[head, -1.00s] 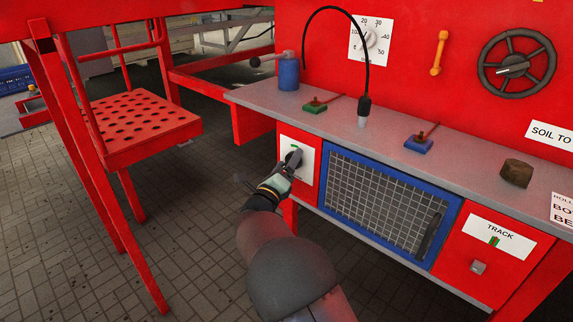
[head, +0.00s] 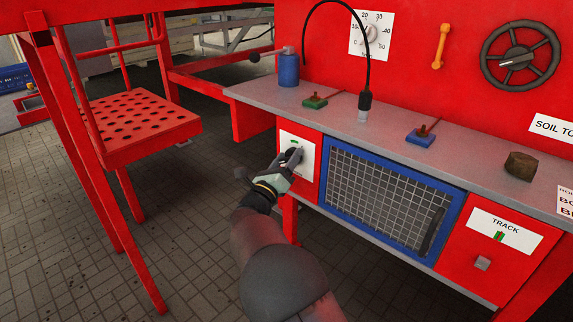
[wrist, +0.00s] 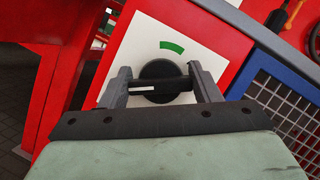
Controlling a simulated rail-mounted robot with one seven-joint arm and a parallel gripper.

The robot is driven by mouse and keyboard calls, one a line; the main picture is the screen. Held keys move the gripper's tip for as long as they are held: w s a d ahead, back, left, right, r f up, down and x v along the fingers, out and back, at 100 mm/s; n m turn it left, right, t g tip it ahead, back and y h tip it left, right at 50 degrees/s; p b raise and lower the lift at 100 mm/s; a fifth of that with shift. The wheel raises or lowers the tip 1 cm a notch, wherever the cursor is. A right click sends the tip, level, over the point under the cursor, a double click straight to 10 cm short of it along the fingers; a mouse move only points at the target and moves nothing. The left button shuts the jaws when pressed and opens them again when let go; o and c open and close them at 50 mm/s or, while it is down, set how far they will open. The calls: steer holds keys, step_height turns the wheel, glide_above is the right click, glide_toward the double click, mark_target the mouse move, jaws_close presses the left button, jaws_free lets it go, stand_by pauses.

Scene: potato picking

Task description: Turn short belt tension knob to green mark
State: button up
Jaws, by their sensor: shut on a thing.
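The black round knob (wrist: 160,84) with a grip bar sits on a white plate (wrist: 120,62) in the wrist view. A white pointer line marks the left part of the bar, and the bar lies nearly level in this view. The green mark (wrist: 172,46) is a short arc above the knob; the pointer aims left, away from it. My gripper (wrist: 164,82) is shut on the knob, one finger at each end of the bar. In the head view my gripper (head: 292,160) is at the white plate (head: 308,161) and hides most of the knob.
A blue-framed mesh panel (head: 325,190) is just right of the plate. A grey shelf (head: 335,121) runs above, with a blue cylinder (head: 289,72) and small levers. A red perforated seat (head: 140,118) stands left. The floor between is open.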

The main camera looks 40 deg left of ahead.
steer(key=m+h+b, duration=0.1)
steer(key=m+h, duration=0.1)
steer(key=m, duration=0.2)
steer(key=m+h+b, duration=0.2)
steer(key=m+h, duration=0.1)
steer(key=m, duration=0.2)
steer(key=shift+f+t, duration=0.1)
steer(key=shift+t, duration=0.3)
steer(key=m+h, duration=0.2)
steer(key=m, duration=0.2)
steer(key=m+g+h+b, duration=0.1)
steer(key=m+h, duration=0.1)
steer(key=m, duration=0.3)
steer(key=shift+d+m+g, duration=0.1)
steer(key=shift+m+g, duration=0.2)
steer(key=m+g+h, duration=0.1)
steer(key=m, duration=0.2)
steer(key=m+g+h+p, duration=0.1)
steer(key=m, duration=0.1)
steer(key=shift+d+m, duration=0.1)
steer(key=shift+m, duration=0.3)
steer(key=m+g+p, duration=0.1)
steer(key=m+p, duration=0.1)
steer(key=m, duration=0.1)
steer(key=shift+m+g+p, duration=0.6)
steer(key=shift+m+p, duration=0.2)
steer(key=shift+m, duration=0.3)
steer(key=o, duration=1)
